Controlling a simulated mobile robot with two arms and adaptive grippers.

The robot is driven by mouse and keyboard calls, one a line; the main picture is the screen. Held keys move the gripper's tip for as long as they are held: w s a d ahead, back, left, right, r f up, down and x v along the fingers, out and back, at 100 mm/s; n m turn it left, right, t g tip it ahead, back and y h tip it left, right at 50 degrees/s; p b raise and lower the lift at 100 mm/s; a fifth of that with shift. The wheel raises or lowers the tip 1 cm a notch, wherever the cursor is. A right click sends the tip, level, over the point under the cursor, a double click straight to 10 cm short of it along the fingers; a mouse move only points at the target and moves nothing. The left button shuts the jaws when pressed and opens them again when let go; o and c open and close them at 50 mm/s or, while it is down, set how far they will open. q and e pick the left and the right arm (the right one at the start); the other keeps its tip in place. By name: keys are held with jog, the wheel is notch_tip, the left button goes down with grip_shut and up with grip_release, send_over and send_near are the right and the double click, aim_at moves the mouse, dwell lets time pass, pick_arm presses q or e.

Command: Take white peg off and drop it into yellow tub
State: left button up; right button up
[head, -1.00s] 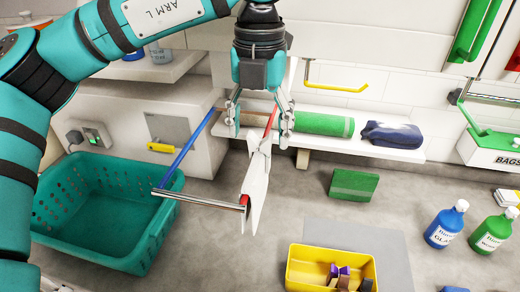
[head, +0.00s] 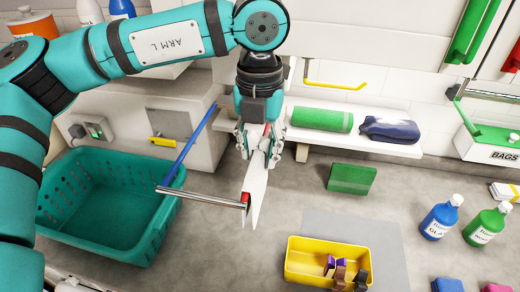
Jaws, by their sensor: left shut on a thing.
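The white peg (head: 256,192) hangs jaws-down at the red-capped end of a metal rail (head: 205,195) on a blue bracket arm. Its lower part shows beside the red cap; I cannot tell how its jaws sit on the rail. My left gripper (head: 257,145) points down and is shut on the peg's upper end, its fingers hiding that part. The yellow tub (head: 305,275) stands on the counter below and to the right, with several small pegs, purple and brown among them, inside. My right gripper is not in view.
A teal basket (head: 90,240) stands left, under the rail. A green block (head: 351,179) and blue and green bottles (head: 440,222) stand to the right on the counter. A shelf behind holds a green roll (head: 322,119) and a dark blue cloth (head: 390,130).

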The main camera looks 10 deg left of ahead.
aim_at(260, 135)
pick_arm(q)
notch_tip(260, 135, up, 8)
jog(key=p, duration=0.4)
jog(key=shift+s+f+b, duration=0.8)
jog(key=shift+s+b, duration=0.1)
jog(key=shift+b, duration=0.3)
jog(key=s+b, duration=0.2)
jog(key=s, duration=0.1)
jog(key=shift+s, duration=0.4)
jog(key=s+b, duration=0.4)
jog(key=s, duration=0.8)
jog(key=shift+s+r, duration=0.25)
jog(key=shift+r, duration=0.05)
